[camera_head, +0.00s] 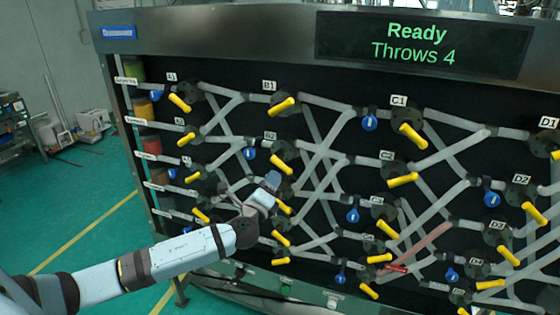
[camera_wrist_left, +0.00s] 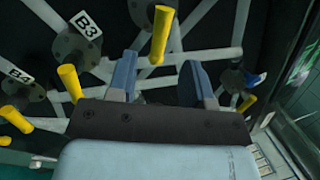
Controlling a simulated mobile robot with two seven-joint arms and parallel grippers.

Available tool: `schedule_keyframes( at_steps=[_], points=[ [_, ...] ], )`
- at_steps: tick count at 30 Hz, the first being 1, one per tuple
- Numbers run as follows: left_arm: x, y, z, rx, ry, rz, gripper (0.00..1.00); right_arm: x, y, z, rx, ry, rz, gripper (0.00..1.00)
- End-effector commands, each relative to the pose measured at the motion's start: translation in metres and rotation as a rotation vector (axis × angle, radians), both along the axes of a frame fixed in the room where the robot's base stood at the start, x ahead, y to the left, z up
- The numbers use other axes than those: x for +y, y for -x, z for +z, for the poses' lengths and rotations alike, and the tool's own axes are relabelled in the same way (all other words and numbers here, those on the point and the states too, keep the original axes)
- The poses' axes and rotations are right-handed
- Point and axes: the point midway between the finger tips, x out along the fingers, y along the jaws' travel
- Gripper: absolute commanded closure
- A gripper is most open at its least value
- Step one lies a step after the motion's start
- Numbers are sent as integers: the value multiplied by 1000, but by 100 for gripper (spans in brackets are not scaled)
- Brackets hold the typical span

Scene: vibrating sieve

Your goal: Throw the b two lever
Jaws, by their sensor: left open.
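The B2 lever (camera_head: 281,164) is a yellow handle on a dark hub, just below the B2 label (camera_head: 270,135) on the board. It points down and to the right. My left gripper (camera_head: 271,182) is just below it in the head view. In the left wrist view my left gripper (camera_wrist_left: 157,75) is open, its two blue-grey fingers apart. A yellow handle (camera_wrist_left: 160,36), which appears to be the B2 lever, hangs above the gap between them. Its label is not in that view, and I cannot tell whether a finger touches it. My right gripper is not in view.
The B3 lever (camera_wrist_left: 70,82) stands left of my fingers in the left wrist view, with the B4 lever (camera_wrist_left: 16,119) further left. Grey pipes, blue tags and several other yellow levers crowd the board. The display (camera_head: 420,43) reads "Ready, Throws 4".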

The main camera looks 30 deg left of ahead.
Motion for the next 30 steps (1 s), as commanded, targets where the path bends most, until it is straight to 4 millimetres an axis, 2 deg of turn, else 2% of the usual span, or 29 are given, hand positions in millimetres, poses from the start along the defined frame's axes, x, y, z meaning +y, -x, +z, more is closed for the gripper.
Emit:
schedule_keyframes(
  at_steps=[1, 6, 12, 24, 26, 29, 30],
  points=[
    [3, -12, 8, -2, -1, 2, 54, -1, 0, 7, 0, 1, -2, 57],
    [10, -44, 14, -1, 0, 0, 54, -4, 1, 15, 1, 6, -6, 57],
    [15, -68, 18, 0, 0, 0, 54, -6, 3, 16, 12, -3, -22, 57],
    [17, -75, 17, 1, 1, -2, 54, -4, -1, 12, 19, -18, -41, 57],
    [17, -75, 17, 1, 1, -2, 65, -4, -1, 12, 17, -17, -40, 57],
    [16, -75, 18, 0, 1, -2, 88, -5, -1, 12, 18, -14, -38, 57],
    [16, -75, 18, 0, 1, -2, 91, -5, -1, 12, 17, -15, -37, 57]
  ],
)
